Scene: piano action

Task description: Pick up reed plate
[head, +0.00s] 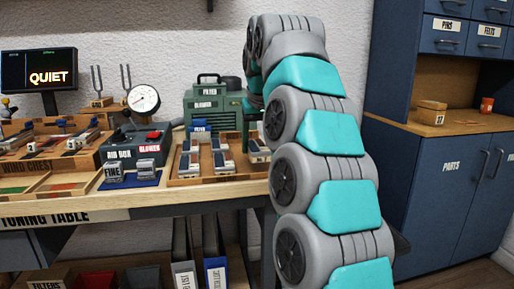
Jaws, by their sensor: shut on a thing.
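Several small reed plates, grey and white with dark or reddish parts, stand in a wooden tray (188,181) on the tuning table. One reed plate (221,160) is near the tray's middle and another (190,163) is at its left. My gripper (252,136) points down at the tray's right end, beside my arm, and is partly hidden. It is shut on a reed plate (258,153) at that end. I cannot tell whether this plate is clear of the tray.
A green blower box (211,105) stands behind the tray. A dial gauge (143,98), tuning forks (98,84) and a control box (128,148) are to the left. Two blocks sit on a blue mat (146,181). A blue parts cabinet (443,175) is at right.

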